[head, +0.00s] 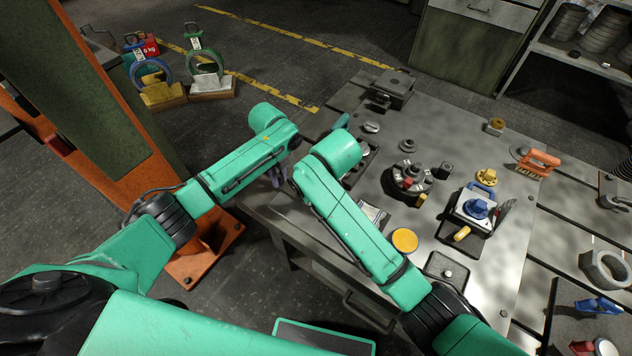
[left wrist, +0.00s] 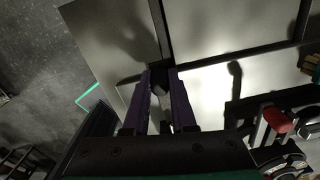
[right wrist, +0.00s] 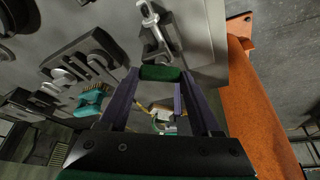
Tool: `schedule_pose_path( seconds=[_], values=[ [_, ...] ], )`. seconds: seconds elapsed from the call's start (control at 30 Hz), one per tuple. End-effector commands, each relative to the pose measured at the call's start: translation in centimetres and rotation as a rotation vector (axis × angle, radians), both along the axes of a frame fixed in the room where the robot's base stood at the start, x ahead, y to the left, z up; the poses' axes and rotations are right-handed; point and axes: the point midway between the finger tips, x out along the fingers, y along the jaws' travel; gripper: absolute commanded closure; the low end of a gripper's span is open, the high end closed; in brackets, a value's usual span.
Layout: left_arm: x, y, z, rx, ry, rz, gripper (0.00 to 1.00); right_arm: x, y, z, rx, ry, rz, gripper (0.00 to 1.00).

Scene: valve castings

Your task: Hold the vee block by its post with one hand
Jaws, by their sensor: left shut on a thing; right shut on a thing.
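My left gripper (left wrist: 160,78) shows in the left wrist view with its purple fingers close together on a small dark piece (left wrist: 160,90). A paler part shows behind it, and I cannot tell whether this is the vee block's post. In the head view the left gripper (head: 278,178) hangs near the bench's left edge, its grip too small to read. My right gripper (right wrist: 159,76) is shut on a dark green bar (right wrist: 160,73) lying across between its fingertips. In the head view my right forearm hides that gripper. I cannot clearly pick out the vee block.
The grey bench (head: 390,240) carries a round fixture (head: 411,180), a blue-knobbed device (head: 476,209), a yellow disc (head: 405,240) and an orange-handled brush (head: 538,161). A dark block (head: 393,88) stands at the back. An orange post (head: 205,262) stands left of the bench.

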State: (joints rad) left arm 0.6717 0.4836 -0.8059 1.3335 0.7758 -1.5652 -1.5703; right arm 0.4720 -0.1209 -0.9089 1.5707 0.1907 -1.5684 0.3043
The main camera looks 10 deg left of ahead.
Motion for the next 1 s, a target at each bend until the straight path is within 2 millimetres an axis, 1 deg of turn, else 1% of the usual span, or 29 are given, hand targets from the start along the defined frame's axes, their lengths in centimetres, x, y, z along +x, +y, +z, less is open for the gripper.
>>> schedule_pose_path(
  seconds=[0.07,0.1,0.13,0.17,0.47,0.57,0.67,0.8,0.9,1.0],
  values=[
    [0.0,0.0,0.0,-0.002,0.001,0.000,1.00,0.1,0.0,0.1,0.002,-0.002,0.000,0.91],
    [0.0,0.0,0.0,-0.002,0.001,0.000,1.00,0.1,0.0,0.1,0.002,-0.002,0.000,0.20],
    [0.0,0.0,0.0,-0.002,0.001,0.000,1.00,0.1,0.0,0.1,0.002,-0.003,0.001,0.09],
    [0.0,0.0,-0.1,-0.002,0.001,0.000,1.00,0.0,0.0,0.1,0.002,-0.003,0.001,0.05],
    [0.0,-0.1,-0.1,-0.002,0.001,-0.001,1.00,0.0,0.0,0.1,0.001,0.000,0.001,0.05],
    [0.0,-0.1,-0.1,-0.002,0.001,-0.001,1.00,-0.3,-0.1,1.1,0.003,-0.002,0.003,0.05],
    [0.0,-0.1,-0.1,-0.002,0.001,-0.001,1.00,-0.9,-0.7,3.1,0.005,-0.004,0.002,0.05],
    [0.0,-0.1,-0.1,-0.002,0.001,-0.001,1.00,-2.1,-1.6,6.8,0.005,-0.005,0.003,0.05],
    [0.0,-0.1,-0.1,-0.002,0.001,-0.001,1.00,-2.9,-2.2,9.0,0.006,-0.003,0.002,0.05],
    [0.0,-0.1,-0.1,-0.002,0.001,-0.001,1.00,-3.4,-2.6,10.5,0.004,-0.002,0.002,0.05]
  ],
)
